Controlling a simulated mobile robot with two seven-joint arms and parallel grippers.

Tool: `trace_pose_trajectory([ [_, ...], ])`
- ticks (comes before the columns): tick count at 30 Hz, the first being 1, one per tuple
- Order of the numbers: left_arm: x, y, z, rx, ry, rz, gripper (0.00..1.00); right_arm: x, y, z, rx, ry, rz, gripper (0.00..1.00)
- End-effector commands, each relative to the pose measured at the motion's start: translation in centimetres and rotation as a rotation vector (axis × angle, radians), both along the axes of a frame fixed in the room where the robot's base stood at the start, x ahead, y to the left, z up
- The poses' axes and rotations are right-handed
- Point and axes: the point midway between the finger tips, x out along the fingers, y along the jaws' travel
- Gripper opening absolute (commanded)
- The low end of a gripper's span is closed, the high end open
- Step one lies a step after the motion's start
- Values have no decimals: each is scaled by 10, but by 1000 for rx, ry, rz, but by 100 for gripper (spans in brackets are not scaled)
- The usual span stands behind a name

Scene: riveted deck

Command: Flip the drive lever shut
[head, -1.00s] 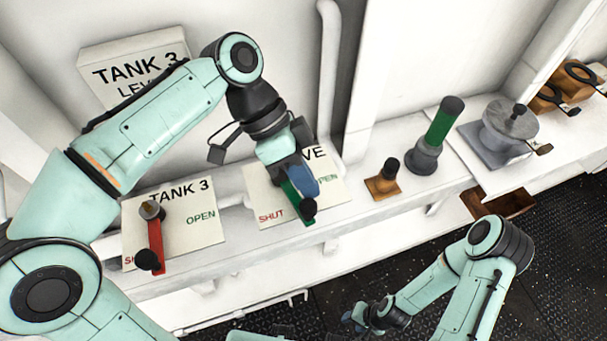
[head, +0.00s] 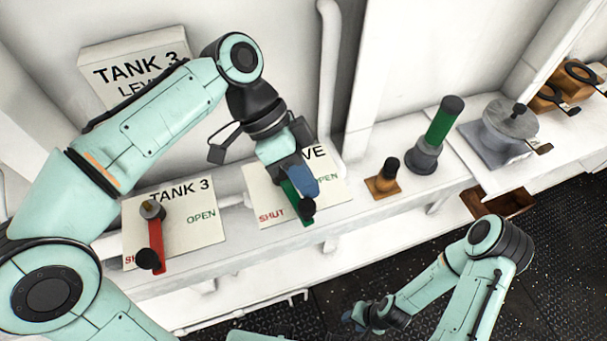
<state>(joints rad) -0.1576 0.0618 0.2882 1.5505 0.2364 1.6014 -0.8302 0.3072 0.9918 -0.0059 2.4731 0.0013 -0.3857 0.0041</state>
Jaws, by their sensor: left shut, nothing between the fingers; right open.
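The drive lever is green with a black knob (head: 306,207). It stands on a white plate (head: 263,196) whose visible lettering reads "VE", with SHUT in red at left and OPEN in green at right. The lever points toward the shelf's front edge, between the two words. My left gripper (head: 303,187) is shut and empty, its blue fingertips against or just above the green lever; I cannot tell if they touch. It hides the lever's pivot and much of the plate. My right gripper (head: 362,315) is low over the dark deck, open, far from the lever.
A red lever (head: 156,243) on the TANK 3 plate (head: 195,220) stands left. Right of the drive plate are a small brass-based knob (head: 384,180), a green-handled post (head: 437,130) and a grey valve (head: 508,128). A brown open box (head: 503,202) hangs below the shelf.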

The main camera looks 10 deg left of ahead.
Motion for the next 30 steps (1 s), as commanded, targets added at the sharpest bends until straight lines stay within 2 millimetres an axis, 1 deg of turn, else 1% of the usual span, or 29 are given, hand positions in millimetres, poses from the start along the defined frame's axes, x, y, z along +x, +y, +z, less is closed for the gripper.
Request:
trace_pose_trajectory([
  [1, -7, -6, 1, -9, 16, -23, 0, 0, 0, 0, 0, 0, 0, 43],
  [23, -7, -6, 2, -9, 15, -23, 0, 0, 0, 0, 0, 0, 0, 43],
  [26, -5, -3, 6, -10, 14, -22, 0, 1, 0, 2, 0, -2, 0, 43],
  [30, 4, 9, 25, -10, 5, -15, 0, 7, 0, 9, 1, -8, 0, 43],
])
